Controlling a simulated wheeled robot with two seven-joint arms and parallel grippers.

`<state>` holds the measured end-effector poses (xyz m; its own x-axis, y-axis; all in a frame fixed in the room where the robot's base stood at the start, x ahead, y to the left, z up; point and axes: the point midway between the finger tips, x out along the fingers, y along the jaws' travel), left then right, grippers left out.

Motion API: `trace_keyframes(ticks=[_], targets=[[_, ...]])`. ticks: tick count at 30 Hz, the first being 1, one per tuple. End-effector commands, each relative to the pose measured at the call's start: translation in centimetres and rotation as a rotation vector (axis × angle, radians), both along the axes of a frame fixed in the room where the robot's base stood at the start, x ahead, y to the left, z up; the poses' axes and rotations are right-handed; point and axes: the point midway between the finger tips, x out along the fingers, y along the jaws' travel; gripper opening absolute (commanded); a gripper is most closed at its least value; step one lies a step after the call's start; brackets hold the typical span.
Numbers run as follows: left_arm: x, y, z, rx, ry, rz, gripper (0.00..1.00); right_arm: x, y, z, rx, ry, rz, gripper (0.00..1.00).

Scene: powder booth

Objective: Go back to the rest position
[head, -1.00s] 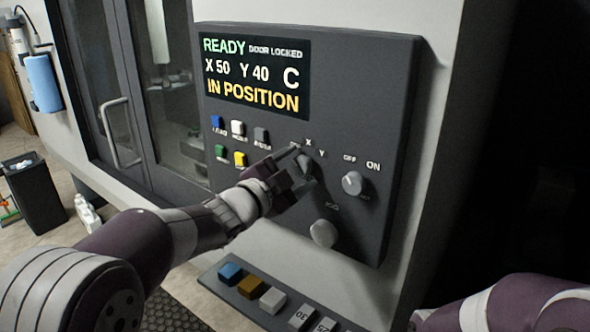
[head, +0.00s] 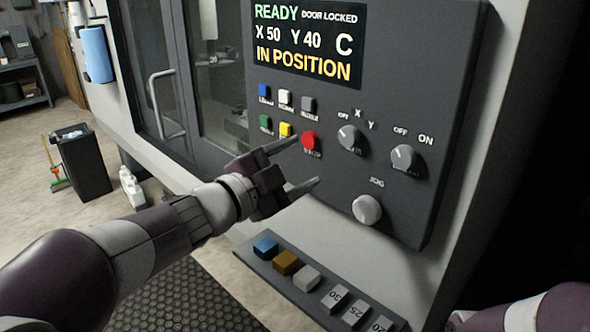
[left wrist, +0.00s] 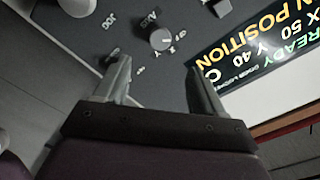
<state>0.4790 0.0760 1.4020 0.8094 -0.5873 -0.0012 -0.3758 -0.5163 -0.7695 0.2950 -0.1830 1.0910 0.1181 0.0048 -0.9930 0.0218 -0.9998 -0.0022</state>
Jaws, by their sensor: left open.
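My left gripper (head: 306,163) is open and empty in front of the lower left of the dark control panel (head: 440,120). Its two fingers stand apart, the upper one near the red button (head: 310,140). In the left wrist view, the open fingers (left wrist: 158,85) point at the panel, with the axis knob (left wrist: 161,38) beyond them. In the head view, the axis knob (head: 349,138), the off/on knob (head: 404,157) and the jog knob (head: 367,209) are to the right of the gripper. My right arm shows at the lower right; its gripper is out of view.
The screen (head: 308,45) reads READY, DOOR LOCKED, X 50 Y 40 C, IN POSITION. A ledge with coloured blocks (head: 285,262) juts out below the panel. A door handle (head: 162,103), black bin (head: 82,165) and white jug (head: 132,187) are at left.

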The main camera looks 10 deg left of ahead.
Motion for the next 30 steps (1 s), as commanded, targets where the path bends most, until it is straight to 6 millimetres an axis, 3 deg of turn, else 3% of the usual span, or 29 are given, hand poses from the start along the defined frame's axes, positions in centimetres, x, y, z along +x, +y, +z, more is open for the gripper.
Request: trace_keyframes(ticks=[8,10,11,14,17,18,21,25,27,30], targets=[[0.1,0.2,-0.1,0.004,0.007,0.01,0.69,0.0,0.0,0.0,0.0,0.0,0.0,0.88],[0.9,1.5,-1.1,0.003,0.059,0.088,0.69,0.0,0.0,0.0,0.0,0.0,0.0,0.88],[1.3,2.6,-2.2,-0.009,0.106,0.15,0.69,0.0,0.0,0.0,0.0,0.0,0.0,0.88],[1.4,7.6,-8.4,-0.086,0.377,0.434,0.69,0.0,0.0,0.0,0.0,0.0,0.0,0.88],[-2.1,11.4,-16.9,-0.162,0.738,0.704,0.69,0.0,0.0,0.0,0.0,0.0,0.0,0.88],[-4.3,12.1,-20.0,-0.186,0.881,0.792,0.69,0.0,0.0,0.0,0.0,0.0,0.0,0.88],[-10.4,12.5,-25.8,-0.232,1.203,0.962,0.69,0.0,0.0,0.0,0.0,0.0,0.0,0.88],[-16.7,11.4,-29.7,-0.264,1.492,1.083,0.69,0.0,0.0,0.0,0.0,0.0,0.0,0.88],[-18.4,10.9,-30.7,-0.275,1.57,1.112,0.69,0.0,0.0,0.0,0.0,0.0,0.0,0.88],[-18.6,10.7,-31.1,-0.263,1.587,1.114,0.69,0.0,0.0,0.0,0.0,0.0,0.0,0.88]])
